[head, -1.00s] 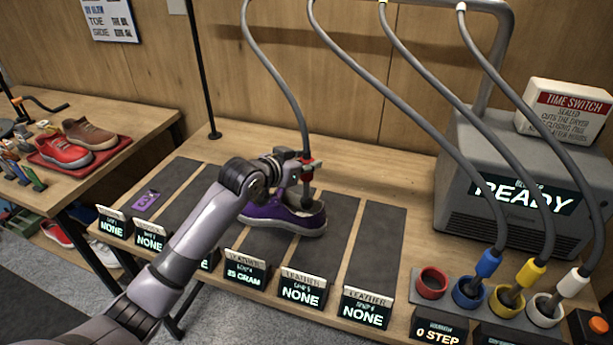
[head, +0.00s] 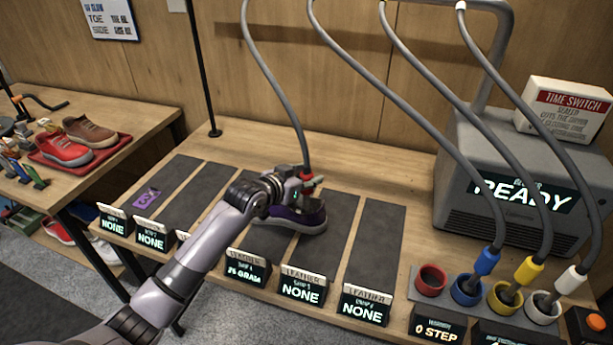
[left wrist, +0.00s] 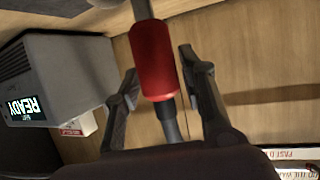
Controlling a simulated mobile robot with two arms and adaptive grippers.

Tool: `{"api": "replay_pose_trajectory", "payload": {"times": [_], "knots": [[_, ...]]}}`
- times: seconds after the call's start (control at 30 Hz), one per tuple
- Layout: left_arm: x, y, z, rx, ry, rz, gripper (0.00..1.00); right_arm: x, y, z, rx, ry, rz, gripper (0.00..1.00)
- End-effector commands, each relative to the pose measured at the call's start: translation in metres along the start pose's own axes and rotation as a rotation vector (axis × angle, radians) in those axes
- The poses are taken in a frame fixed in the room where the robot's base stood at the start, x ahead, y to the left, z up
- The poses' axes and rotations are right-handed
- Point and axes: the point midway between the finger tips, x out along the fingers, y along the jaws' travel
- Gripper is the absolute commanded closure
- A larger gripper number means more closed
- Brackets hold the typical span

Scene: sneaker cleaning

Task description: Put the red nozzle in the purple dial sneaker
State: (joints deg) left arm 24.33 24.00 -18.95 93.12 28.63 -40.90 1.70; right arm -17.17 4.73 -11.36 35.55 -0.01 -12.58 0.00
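The purple dial sneaker (head: 300,222) rests on a dark mat strip in the middle of the table, partly hidden by my left arm. The red nozzle (head: 306,174), on a grey hose, is above the sneaker's opening. Its lower end is hidden behind my gripper, so I cannot tell how deep it sits. My left gripper (head: 298,188) is at the nozzle. In the left wrist view, the red nozzle (left wrist: 153,60) is between the fingers of the left gripper (left wrist: 158,65); they look spread, with a gap on the right side. My right gripper is not in view.
A rack with red (head: 431,281), blue, yellow and white holders stands front right; the red holder is empty. The grey blower (head: 510,190) reads READY. Hoses hang overhead. Display signs line the front edge. Other shoes sit on a red tray (head: 105,152) at left.

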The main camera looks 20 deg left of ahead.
Motion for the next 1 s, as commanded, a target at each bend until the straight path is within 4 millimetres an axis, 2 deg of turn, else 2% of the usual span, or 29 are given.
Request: {"api": "replay_pose_trajectory", "payload": {"times": [0.1, 0.53, 0.67, 1.0], "knots": [[0.000, 0.000, 0.000, 0.000, 0.000, 0.000, 0.52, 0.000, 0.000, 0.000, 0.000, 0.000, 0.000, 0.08], [-0.006, -0.001, -0.002, 0.000, -0.001, -0.001, 0.52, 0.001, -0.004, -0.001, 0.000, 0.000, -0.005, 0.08], [-0.022, -0.001, -0.001, 0.002, 0.000, -0.001, 0.52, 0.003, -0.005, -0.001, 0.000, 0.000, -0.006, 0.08], [-0.086, 0.000, 0.000, 0.001, -0.001, 0.000, 0.52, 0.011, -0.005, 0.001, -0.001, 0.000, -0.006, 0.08]]}}
